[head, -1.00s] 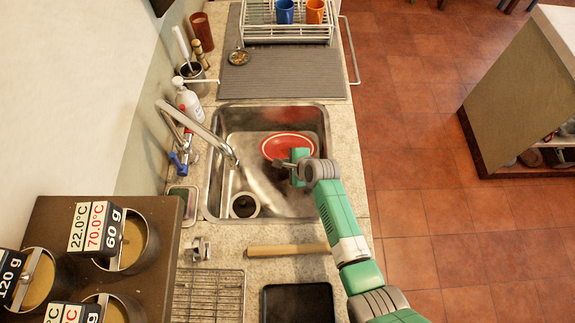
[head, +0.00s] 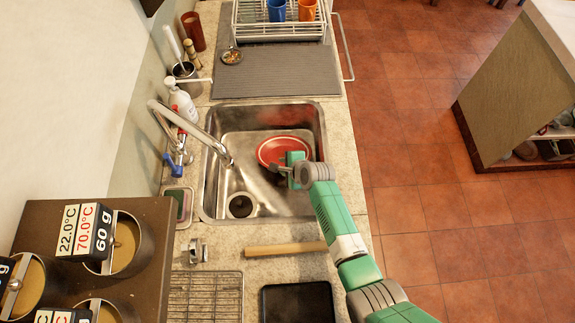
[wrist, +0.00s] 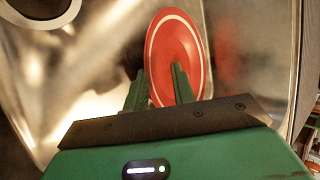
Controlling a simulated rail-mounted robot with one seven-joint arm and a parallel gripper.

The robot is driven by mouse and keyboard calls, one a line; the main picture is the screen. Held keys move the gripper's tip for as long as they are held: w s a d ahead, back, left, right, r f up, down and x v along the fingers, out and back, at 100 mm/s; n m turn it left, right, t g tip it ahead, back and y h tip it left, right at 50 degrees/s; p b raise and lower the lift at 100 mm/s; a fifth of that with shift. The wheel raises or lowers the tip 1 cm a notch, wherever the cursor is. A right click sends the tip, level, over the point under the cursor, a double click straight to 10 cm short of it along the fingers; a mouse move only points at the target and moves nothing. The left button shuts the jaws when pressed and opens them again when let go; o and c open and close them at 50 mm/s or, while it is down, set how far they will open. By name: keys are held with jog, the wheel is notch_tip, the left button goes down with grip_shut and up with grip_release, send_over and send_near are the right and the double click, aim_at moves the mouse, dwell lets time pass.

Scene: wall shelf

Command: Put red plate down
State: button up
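The red plate (head: 270,150), with a thin pale ring near its rim, is in the metal sink (head: 212,180), toward the back right. In the wrist view the plate (wrist: 175,50) appears as a narrow, tilted oval. My gripper (head: 284,168) is low in the sink at the plate's near right edge and hides part of it. In the wrist view the two green fingers of my gripper (wrist: 159,80) are spread apart. The plate's near edge lies between them, with the right finger overlapping its face. Whether a finger touches the plate cannot be told.
The faucet (head: 190,125) reaches over the sink's left side. A drain (head: 241,206) sits at its front left. A dish rack (head: 285,30) with a blue cup (head: 277,10) and an orange cup (head: 307,10) stands behind. A wooden bar (head: 285,249) lies in front of the sink.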

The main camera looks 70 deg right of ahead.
jog(key=p+v, duration=0.3)
jog(key=v, duration=0.9)
